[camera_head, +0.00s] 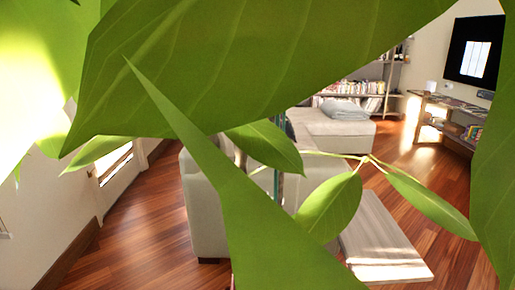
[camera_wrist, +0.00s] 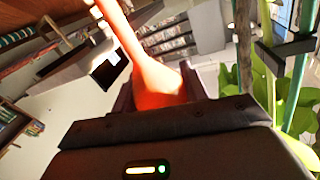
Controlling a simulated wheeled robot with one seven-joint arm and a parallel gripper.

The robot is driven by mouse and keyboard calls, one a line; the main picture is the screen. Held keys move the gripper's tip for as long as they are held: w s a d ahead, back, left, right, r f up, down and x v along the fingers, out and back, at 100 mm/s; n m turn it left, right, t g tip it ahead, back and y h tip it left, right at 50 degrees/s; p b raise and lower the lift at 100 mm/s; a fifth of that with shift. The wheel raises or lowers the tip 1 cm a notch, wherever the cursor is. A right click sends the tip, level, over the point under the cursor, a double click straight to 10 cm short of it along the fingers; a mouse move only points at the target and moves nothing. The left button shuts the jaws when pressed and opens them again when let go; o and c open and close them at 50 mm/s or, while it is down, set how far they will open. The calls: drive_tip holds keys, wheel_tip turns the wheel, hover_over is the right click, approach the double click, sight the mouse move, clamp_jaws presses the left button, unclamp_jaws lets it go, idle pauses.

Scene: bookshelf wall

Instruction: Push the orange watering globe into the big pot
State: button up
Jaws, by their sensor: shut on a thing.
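The orange watering globe (camera_wrist: 155,82) shows in the wrist view, with its round part low between the fingers and its long stem rising to the upper left. My gripper (camera_wrist: 165,98) is shut on the globe's round part. Green leaves and stems (camera_wrist: 295,90) stand close at the right of the wrist view. In the head view, large green leaves (camera_head: 270,65) cover much of the picture. The gripper and the globe do not show in the head view. The big pot and its soil are not visible in either view.
Beyond the leaves stand a pale sofa (camera_head: 208,205), a light bench or low table (camera_head: 382,245) and a bookshelf (camera_head: 365,88). A wall screen (camera_head: 473,48) hangs at the upper right. Wooden floor (camera_head: 150,230) is open at the lower left.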

drive_tip(key=shift+s+d+r+h, duration=0.25)
drive_tip(key=shift+s+h, duration=0.05)
drive_tip(key=shift+s, duration=0.3)
drive_tip(key=w+a+f+n+y, duration=0.2)
drive_tip(key=a+f+y, duration=0.3)
drive_tip(key=f, duration=0.6)
drive_tip(key=shift+w+a+n+t, duration=0.15)
drive_tip(key=shift+a+n+t, duration=0.15)
drive_tip(key=shift+a+n, duration=0.5)
drive_tip(key=shift+a, duration=0.2)
